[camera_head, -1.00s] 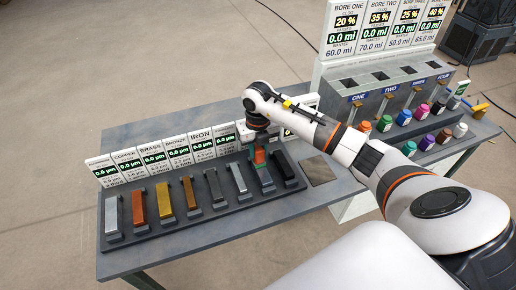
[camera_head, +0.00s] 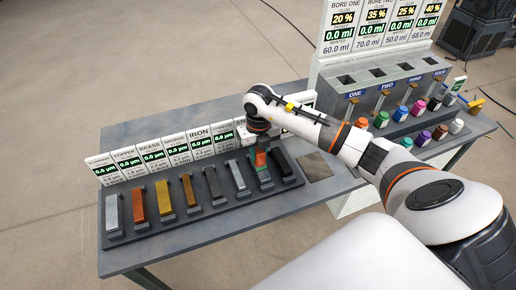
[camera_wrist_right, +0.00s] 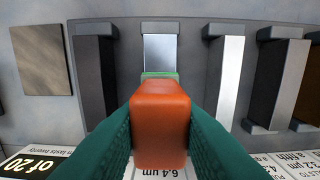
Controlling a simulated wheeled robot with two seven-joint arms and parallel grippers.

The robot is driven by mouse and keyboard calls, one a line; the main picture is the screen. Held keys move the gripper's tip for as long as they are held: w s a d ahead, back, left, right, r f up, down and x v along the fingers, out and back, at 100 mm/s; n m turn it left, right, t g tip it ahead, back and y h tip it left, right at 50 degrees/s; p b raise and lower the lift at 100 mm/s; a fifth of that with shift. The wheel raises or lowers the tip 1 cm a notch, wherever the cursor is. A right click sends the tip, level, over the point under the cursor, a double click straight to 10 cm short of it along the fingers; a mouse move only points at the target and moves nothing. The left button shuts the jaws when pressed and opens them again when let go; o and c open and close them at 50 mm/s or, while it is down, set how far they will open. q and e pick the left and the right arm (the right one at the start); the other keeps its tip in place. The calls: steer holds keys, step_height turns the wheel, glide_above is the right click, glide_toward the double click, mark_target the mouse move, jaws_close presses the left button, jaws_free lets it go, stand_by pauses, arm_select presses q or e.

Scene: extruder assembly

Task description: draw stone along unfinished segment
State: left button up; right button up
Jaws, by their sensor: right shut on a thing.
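My right gripper (camera_head: 259,148) points down over the bar rack and is shut on an orange stone (camera_head: 261,159). In the right wrist view the stone (camera_wrist_right: 160,115) sits between two dark green fingers, with a green layer at its far end. Under it is a shiny grey bar (camera_wrist_right: 160,53), the second from the right end of the rack in the head view. The stone hides part of this bar, and I cannot tell whether they touch. An upside-down card reading 6.4 µm (camera_wrist_right: 160,173) shows behind the stone. My left gripper is out of view.
The rack (camera_head: 172,226) holds several metal bars, with a black bar (camera_head: 281,163) right of the stone. Reading cards (camera_head: 152,158) stand behind it. A flat square plate (camera_head: 316,167) lies to the right. Colored bottles (camera_head: 411,122) and a bore station (camera_head: 376,88) stand farther right.

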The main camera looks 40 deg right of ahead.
steer(key=shift+s, duration=0.1)
steer(key=shift+s+a+f+p, duration=0.15)
steer(key=shift+s+p, duration=0.1)
steer(key=shift+s, duration=0.25)
steer(key=shift+s+a+r+p, duration=0.1)
steer(key=shift+s+p, duration=0.15)
steer(key=shift+s, duration=0.25)
steer(key=shift+s, duration=0.1)
steer(key=shift+r+p, duration=1.1)
steer(key=shift+r, duration=0.45)
